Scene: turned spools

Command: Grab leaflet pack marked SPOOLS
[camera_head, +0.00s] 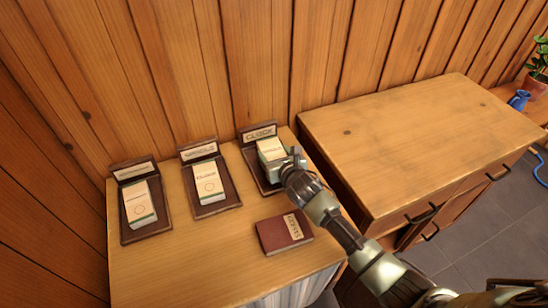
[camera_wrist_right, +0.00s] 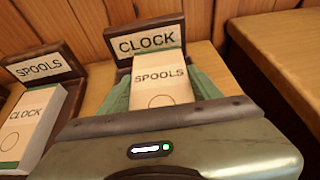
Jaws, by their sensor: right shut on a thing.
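The leaflet pack marked SPOOLS (camera_wrist_right: 160,78) is cream-coloured with a circle on its front. In the head view this pack (camera_head: 270,148) is at the right-hand dark holder (camera_head: 246,138), whose sign reads CLOCK (camera_wrist_right: 146,40). My right gripper (camera_head: 280,164) is shut on the pack, with a green finger on each side of it in the wrist view. I cannot tell whether the pack still touches the holder. My left gripper is not in view.
The middle holder, signed SPOOLS (camera_wrist_right: 40,68), bears a pack marked CLOCK (camera_head: 208,184). A left holder (camera_head: 130,170) bears another pack (camera_head: 138,204). A dark red book (camera_head: 280,236) lies in front. A higher wooden cabinet (camera_head: 410,130) stands right; a plank wall is behind.

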